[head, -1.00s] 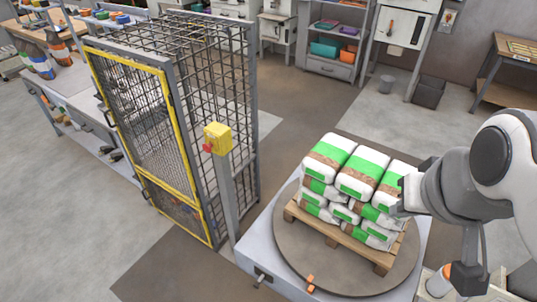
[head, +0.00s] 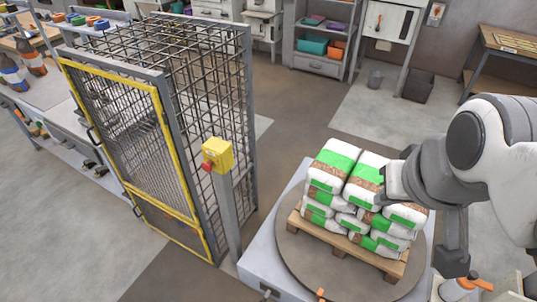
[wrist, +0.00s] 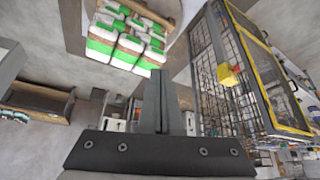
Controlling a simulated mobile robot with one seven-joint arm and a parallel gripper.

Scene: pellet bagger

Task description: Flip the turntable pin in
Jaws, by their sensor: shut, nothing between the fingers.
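The round grey turntable (head: 300,262) is at the lower right of the head view, on a pale base (head: 258,265). A wooden pallet (head: 345,245) stacked with white, green and brown bags (head: 335,165) stands on it. A small orange part (head: 320,294), probably the turntable pin, shows at the front rim, cut by the picture's lower edge; its position in or out cannot be told. My gripper (wrist: 165,78) is shut and empty in the wrist view. In the head view my arm is to the right of the bags, overlapping them in the picture, away from the orange part.
A mesh cage (head: 205,90) with a yellow-framed door stands left of the turntable. A post with a yellow box and red button (head: 217,155) stands between them. An orange handle (head: 475,284) shows at the lower right. Open floor lies at the lower left.

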